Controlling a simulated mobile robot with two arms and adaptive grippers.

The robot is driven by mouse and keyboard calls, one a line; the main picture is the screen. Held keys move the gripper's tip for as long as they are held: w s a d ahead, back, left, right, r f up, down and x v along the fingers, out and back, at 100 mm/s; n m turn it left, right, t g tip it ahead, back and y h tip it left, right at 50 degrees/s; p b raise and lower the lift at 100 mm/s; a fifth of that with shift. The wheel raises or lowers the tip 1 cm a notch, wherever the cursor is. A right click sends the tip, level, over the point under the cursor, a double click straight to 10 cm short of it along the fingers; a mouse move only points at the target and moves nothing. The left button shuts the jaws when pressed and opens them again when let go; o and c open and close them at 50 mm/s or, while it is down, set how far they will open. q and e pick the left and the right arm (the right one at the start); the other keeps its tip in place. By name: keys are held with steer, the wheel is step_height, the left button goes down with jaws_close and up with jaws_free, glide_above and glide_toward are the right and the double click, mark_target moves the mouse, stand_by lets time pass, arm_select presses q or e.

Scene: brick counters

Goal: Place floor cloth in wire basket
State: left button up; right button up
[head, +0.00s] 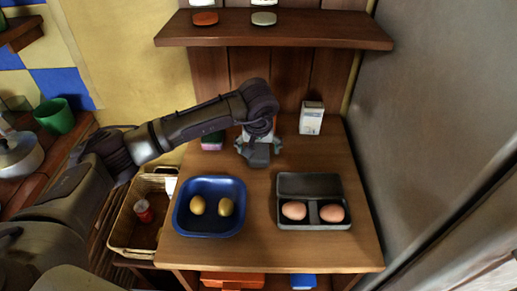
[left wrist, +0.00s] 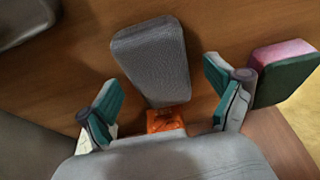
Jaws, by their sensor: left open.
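A grey, textured, flat block, which may be the folded floor cloth (left wrist: 152,62), lies on the counter in the left wrist view. My left gripper (left wrist: 165,100) is open, with its two fingers on either side of the block's near end. In the head view my left gripper (head: 258,147) points down at the back of the wooden counter, and it partly hides what is under it. A tan basket (head: 130,251), perhaps the wire basket, stands left of the counter with a small red-and-white item inside. My right gripper is not in view.
A blue tray (head: 209,232) with two yellowish fruits and a dark box (head: 308,184) with two eggs stand in front. A pink-and-green sponge (left wrist: 283,75) lies beside the gripper. A white carton (head: 311,118) stands behind. An orange item (left wrist: 165,119) is between the fingers, close to the palm.

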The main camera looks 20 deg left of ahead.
arm_select(q)
steer(key=shift+f, duration=0.15)
steer(key=c, duration=1.3)
